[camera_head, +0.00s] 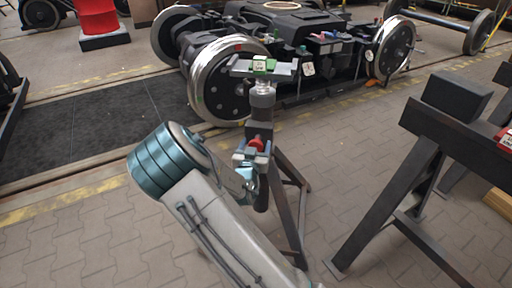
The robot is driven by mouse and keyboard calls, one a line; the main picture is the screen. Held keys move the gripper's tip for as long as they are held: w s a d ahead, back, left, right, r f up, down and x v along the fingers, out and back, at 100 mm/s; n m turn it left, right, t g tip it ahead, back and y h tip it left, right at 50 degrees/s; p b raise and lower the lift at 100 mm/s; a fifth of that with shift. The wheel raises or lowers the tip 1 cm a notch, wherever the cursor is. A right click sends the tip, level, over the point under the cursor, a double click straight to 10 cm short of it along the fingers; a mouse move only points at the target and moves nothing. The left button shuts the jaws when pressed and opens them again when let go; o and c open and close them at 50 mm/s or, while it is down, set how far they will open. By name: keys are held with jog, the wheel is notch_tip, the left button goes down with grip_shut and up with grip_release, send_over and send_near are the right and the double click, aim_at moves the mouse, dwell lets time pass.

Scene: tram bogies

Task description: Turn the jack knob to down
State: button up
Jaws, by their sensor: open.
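The jack (262,100) stands upright on a dark legged stand (290,205) in the middle of the view. It has a dark grey column and a flat plate on top. The red jack knob (257,144) shows on the front of the column; its setting is too small to read. My gripper (253,155) is at the knob, its open jaws close around or just in front of it. I cannot tell whether they touch it. My wrist and arm hide part of the column and stand below.
A bogie with steel wheels (213,82) stands behind the jack on rails. A green-and-white item (264,65) is on the jack's top plate. A dark trestle (440,140) carrying a block (455,95) stands at right. Paved floor is clear at lower left.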

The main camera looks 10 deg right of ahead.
jog(key=shift+w+d, duration=0.1)
jog(key=shift+w, duration=0.05)
jog(key=c, duration=1)
jog(key=shift+o, duration=0.2)
jog(key=shift+n, duration=0.4)
